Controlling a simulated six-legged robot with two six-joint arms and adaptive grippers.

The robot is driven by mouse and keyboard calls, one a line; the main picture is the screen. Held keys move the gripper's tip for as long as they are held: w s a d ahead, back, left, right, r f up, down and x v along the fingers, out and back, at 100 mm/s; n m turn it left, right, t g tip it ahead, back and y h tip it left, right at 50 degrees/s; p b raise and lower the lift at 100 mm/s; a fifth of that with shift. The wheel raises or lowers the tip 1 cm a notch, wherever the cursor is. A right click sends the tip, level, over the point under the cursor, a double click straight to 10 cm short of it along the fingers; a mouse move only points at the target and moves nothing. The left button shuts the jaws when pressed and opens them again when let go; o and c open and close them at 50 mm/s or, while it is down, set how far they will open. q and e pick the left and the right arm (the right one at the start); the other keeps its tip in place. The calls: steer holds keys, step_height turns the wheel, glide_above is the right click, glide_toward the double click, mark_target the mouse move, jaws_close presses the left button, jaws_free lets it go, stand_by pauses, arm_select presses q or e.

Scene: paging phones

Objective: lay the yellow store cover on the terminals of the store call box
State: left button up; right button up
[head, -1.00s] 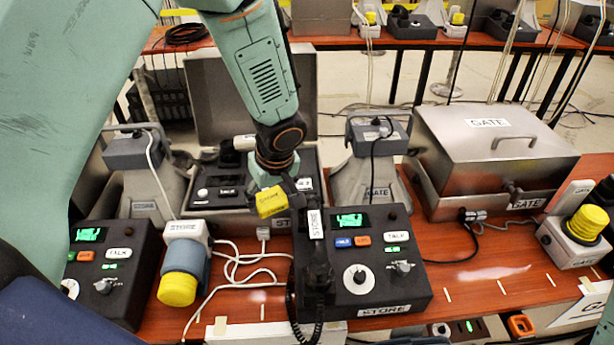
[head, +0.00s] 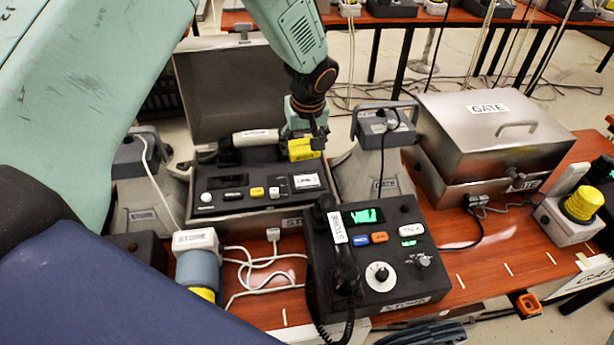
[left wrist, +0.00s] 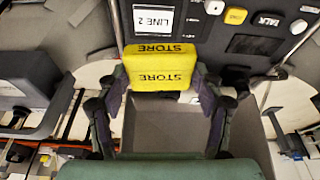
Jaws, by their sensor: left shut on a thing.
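The yellow store cover (head: 303,149) is a small block marked STORE. My left gripper (head: 307,133) is shut on it and holds it over the back right part of the open store call box (head: 225,95). In the left wrist view the cover (left wrist: 160,66) sits between the two fingers, and the box's panel with a LINE 2 display (left wrist: 154,19) is just past it. I cannot tell whether the cover touches the box. The terminals are not clearly visible. A dark shape at the bottom edge of the head view may be my right gripper (head: 428,334).
A grey GATE handset stand (head: 375,165) is close on the right of the call box. A closed metal GATE case (head: 485,140) stands further right. A black STORE phone (head: 375,265) is in front, with white cables (head: 262,275) beside it.

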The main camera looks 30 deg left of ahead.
arm_select(q)
steer(key=shift+w+d+r, duration=0.2)
steer(key=shift+w+d, duration=0.05)
steer(key=shift+w, duration=0.25)
steer(key=shift+d+m, duration=0.35)
steer(key=shift+m, duration=0.05)
glide_above(307, 179)
steer(key=s, duration=0.1)
step_height(307, 179, down, 6)
steer(key=shift+a+r, duration=0.1)
steer(key=shift+d+f, duration=0.2)
steer(key=shift+f, duration=0.15)
steer(key=f, duration=0.2)
steer(key=shift+d+f+b, duration=0.3)
steer(key=shift+d+f, duration=0.05)
steer(key=shift+a+f, duration=0.15)
steer(key=shift+f, duration=0.15)
steer(key=shift+a+f, duration=0.1)
steer(key=shift+a, duration=0.15)
steer(key=shift+w+d+f, duration=0.15)
steer(key=shift+d, duration=0.1)
steer(key=o, duration=1)
steer(key=shift+d, duration=0.1)
steer(key=shift+o, duration=1.3)
steer(key=shift+a, duration=0.3)
arm_select(e)
steer(key=shift+s+d+f, duration=0.1)
steer(key=shift+d+f, duration=0.1)
steer(key=shift+f, duration=0.4)
